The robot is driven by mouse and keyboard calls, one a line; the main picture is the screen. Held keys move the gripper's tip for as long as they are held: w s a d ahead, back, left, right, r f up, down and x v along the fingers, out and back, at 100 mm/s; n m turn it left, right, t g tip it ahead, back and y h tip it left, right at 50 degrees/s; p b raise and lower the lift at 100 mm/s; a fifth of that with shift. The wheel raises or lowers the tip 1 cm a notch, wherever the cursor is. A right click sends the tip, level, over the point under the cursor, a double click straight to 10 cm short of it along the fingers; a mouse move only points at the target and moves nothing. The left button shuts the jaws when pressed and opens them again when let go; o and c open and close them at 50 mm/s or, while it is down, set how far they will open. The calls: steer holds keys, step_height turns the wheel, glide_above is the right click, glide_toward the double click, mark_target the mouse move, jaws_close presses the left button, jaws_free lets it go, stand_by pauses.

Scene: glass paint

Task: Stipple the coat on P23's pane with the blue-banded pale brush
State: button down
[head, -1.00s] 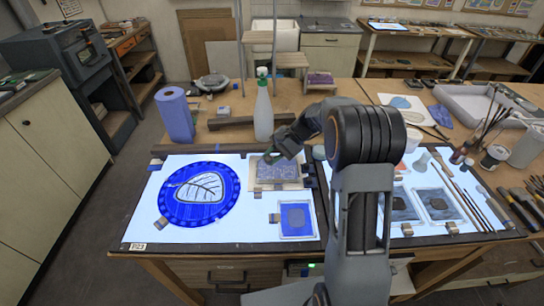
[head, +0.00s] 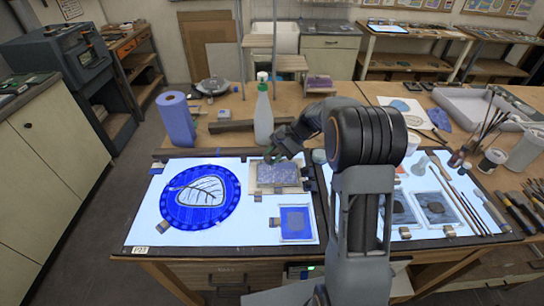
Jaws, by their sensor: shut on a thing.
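A tag reading P23 (head: 139,250) lies at the front left corner of the left light panel. On that panel a round deep-blue pane (head: 171,214) carries a pale leaf shape with dark veins. A rectangular pane with a mottled grey-blue coat (head: 280,177) sits at the panel's back right, and a smaller blue pane (head: 295,220) sits in front of it. My gripper (head: 271,157) is at the mottled pane's back left edge, pointing down. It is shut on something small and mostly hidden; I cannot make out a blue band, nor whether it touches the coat.
A green-topped spray bottle (head: 263,118) and a blue paper roll (head: 176,118) stand behind the panel. A dark bar (head: 232,126) lies between them. Dark panes (head: 436,207) and several long brushes (head: 458,195) lie on the right panel. My arm hides the middle.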

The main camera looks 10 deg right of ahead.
steer(key=s+d, duration=0.1)
steer(key=d, duration=0.5)
steer(key=shift+s+d, duration=0.2)
steer(key=shift+d, duration=0.2)
steer(key=shift+f, duration=0.2)
steer(key=shift+f, duration=0.6)
steer(key=shift+f+b, duration=0.35)
steer(key=shift+b, duration=0.05)
stand_by(1.1)
steer(key=shift+r, duration=0.15)
steer(key=shift+r+p, duration=0.8)
steer(key=shift+r, duration=0.2)
